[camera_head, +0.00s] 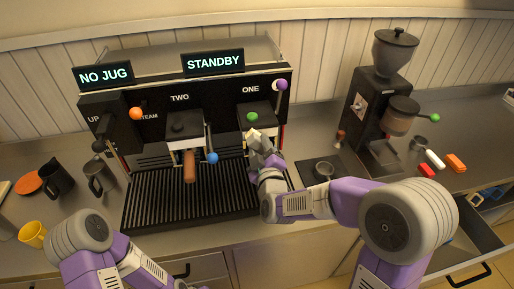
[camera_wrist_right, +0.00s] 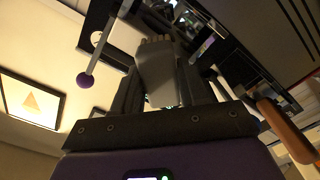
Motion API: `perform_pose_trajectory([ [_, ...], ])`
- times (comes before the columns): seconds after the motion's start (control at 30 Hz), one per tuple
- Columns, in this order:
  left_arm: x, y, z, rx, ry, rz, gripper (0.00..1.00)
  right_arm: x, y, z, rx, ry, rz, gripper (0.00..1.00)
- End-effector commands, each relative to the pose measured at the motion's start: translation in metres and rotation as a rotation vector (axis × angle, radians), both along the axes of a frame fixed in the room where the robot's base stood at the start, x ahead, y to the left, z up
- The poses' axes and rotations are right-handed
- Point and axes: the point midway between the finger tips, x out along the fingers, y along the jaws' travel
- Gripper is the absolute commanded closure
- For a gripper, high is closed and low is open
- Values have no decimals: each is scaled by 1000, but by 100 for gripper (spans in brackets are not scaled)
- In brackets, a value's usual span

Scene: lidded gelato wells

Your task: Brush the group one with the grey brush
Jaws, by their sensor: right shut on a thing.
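The coffee machine (camera_head: 180,105) stands at the back of the counter, with groups marked TWO and ONE. Group one (camera_head: 262,112) is at its right, with a green ball in front. My right gripper (camera_head: 257,143) is just below group one and shut on the grey brush (camera_wrist_right: 158,75). In the right wrist view the brush's broad grey body lies between the fingers, its bristles (camera_wrist_right: 154,40) pointing up toward the machine's dark underside. I cannot tell whether the bristles touch group one. My left gripper is out of view; only my left arm shows at bottom left.
Group two holds a portafilter with a wooden handle (camera_head: 189,166), beside a blue ball (camera_head: 212,158). A purple ball (camera_head: 281,85) is right of group one. A grinder (camera_head: 378,110) stands right. Dark jugs (camera_head: 58,178) and a yellow cup (camera_head: 33,234) are left. A drawer is open at lower right.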

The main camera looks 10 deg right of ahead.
Motion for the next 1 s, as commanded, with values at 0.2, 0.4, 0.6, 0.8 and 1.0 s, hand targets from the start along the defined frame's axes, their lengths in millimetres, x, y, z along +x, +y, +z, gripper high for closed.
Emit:
perform_pose_trajectory([
  [0.2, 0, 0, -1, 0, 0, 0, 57, 0, -3, 0, 1, -1, -1, 100],
  [0.4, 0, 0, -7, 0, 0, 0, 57, 1, -17, 0, 2, -1, -3, 100],
  [0.6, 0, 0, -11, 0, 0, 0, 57, 3, -30, 0, 1, -2, -2, 100],
  [0.8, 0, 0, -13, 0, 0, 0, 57, 3, -35, 0, 1, -1, -1, 100],
  [1.0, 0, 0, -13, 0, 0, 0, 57, 3, -35, 1, 1, -1, 0, 100],
])
